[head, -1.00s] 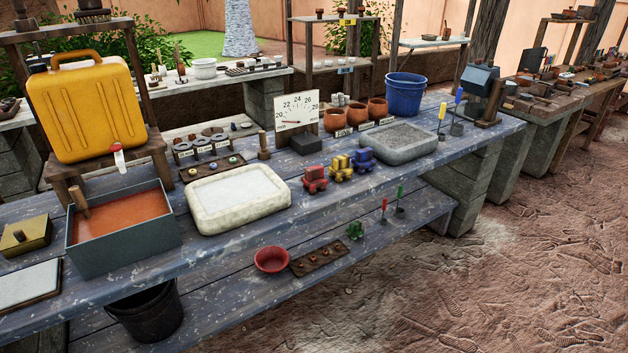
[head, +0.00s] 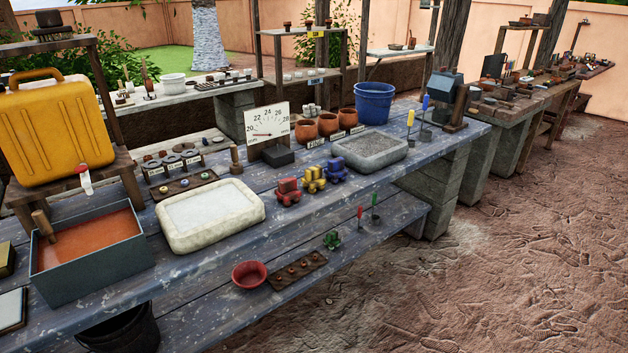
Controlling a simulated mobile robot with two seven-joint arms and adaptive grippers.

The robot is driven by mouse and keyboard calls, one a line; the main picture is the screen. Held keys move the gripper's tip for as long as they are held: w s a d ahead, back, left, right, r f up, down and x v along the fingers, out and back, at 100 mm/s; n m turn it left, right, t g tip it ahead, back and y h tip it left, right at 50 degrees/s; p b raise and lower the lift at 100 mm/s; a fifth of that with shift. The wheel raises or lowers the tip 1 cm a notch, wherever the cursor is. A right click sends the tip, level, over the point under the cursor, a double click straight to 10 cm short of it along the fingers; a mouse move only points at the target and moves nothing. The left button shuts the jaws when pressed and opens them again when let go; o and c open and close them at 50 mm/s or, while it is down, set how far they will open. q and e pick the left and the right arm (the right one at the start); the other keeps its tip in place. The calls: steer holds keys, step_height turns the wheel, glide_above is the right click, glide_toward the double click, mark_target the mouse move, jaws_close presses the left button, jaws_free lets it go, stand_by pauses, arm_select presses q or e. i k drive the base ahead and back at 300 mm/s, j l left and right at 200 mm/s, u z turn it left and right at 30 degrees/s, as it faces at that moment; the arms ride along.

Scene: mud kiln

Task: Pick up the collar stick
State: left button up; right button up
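I cannot tell for certain which thing is the collar stick. A short upright wooden peg (head: 235,159) stands on the blue bench beside the row of labelled rings (head: 172,163). A wooden stick (head: 43,226) leans in the grey tray of orange liquid (head: 92,275) at the left. Thin sticks with a yellow handle (head: 410,119) and a blue handle (head: 425,103) stand upright near the bench's right end. Thinner red (head: 360,213) and green (head: 374,200) ones stand on the lower shelf. Neither of my grippers is in view.
The blue bench (head: 300,215) holds a yellow jug (head: 60,130), a white basin (head: 210,215), toy-like blocks (head: 313,180), a grey trough (head: 370,165) and a blue bucket (head: 374,104). A red bowl (head: 249,274) sits on the lower shelf. Open dirt floor (head: 500,270) lies at the right.

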mark_target(39, 217)
steer(key=u, duration=1.5)
